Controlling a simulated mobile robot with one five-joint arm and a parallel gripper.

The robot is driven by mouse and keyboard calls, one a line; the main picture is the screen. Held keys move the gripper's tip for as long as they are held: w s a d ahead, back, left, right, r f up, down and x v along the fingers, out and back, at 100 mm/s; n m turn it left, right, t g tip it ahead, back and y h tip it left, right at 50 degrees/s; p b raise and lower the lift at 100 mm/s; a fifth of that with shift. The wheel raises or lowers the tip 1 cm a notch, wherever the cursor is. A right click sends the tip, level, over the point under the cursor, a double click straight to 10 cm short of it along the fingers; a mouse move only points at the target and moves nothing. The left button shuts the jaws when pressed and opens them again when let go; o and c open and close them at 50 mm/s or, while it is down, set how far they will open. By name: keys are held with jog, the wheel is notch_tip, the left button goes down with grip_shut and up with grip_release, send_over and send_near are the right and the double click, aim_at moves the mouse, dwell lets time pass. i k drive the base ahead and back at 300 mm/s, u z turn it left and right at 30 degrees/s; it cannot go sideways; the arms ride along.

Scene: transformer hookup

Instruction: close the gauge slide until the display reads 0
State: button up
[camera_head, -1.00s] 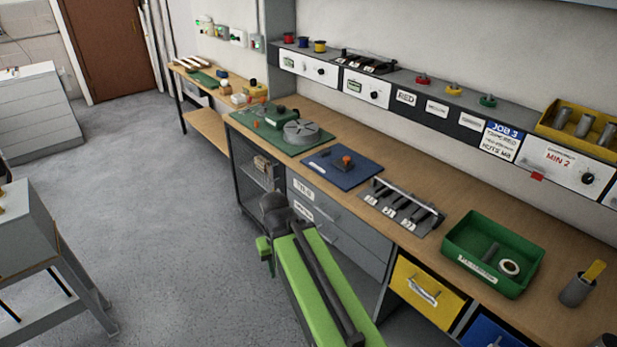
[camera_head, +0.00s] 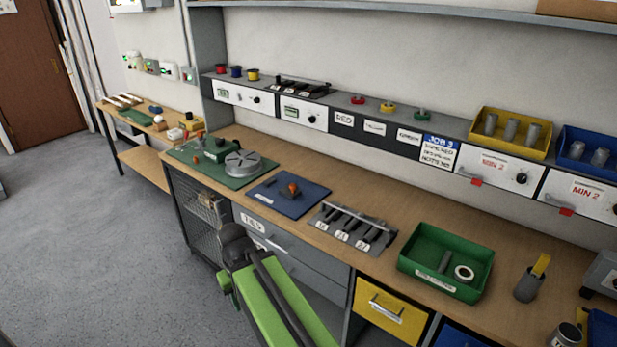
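No gauge slide can be made out for certain. A blue mat (camera_head: 292,208) on the bench carries a small dark piece with an orange knob (camera_head: 293,189).
A grey rack with black pieces (camera_head: 352,228), a green tray (camera_head: 445,262) and a grey cup (camera_head: 527,287) stand on the bench to the right. Yellow (camera_head: 508,134) and blue (camera_head: 586,156) bins sit on the rail. Open floor (camera_head: 80,240) lies at left.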

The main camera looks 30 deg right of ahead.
aim_at(291, 192)
jog(key=i, duration=1.35)
jog(key=u, duration=0.7)
